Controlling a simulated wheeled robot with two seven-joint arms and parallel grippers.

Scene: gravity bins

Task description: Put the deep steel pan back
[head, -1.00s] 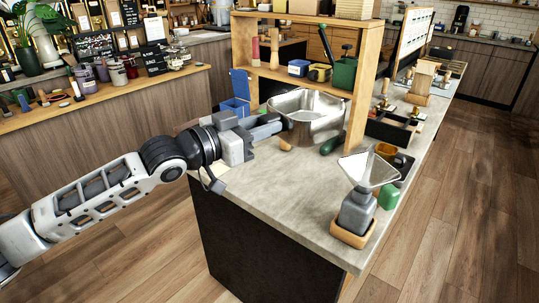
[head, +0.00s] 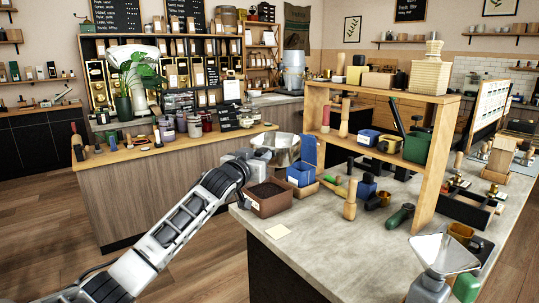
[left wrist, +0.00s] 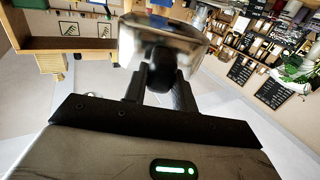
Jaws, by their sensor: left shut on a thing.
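The deep steel pan (head: 286,143) shows in the head view behind the blue bin and left of the wooden shelf, partly hidden by my gripper. It appears held in the air, off the counter. My left gripper (head: 262,155) is shut on the pan at its near side. In the left wrist view the shiny pan (left wrist: 160,32) is at the top middle, tilted, with a dark part of it between the fingers (left wrist: 160,82). My right gripper is not in view.
A brown box (head: 268,200) and a blue bin (head: 301,172) stand at the counter's left edge. The wooden shelf (head: 431,163) holds several items.

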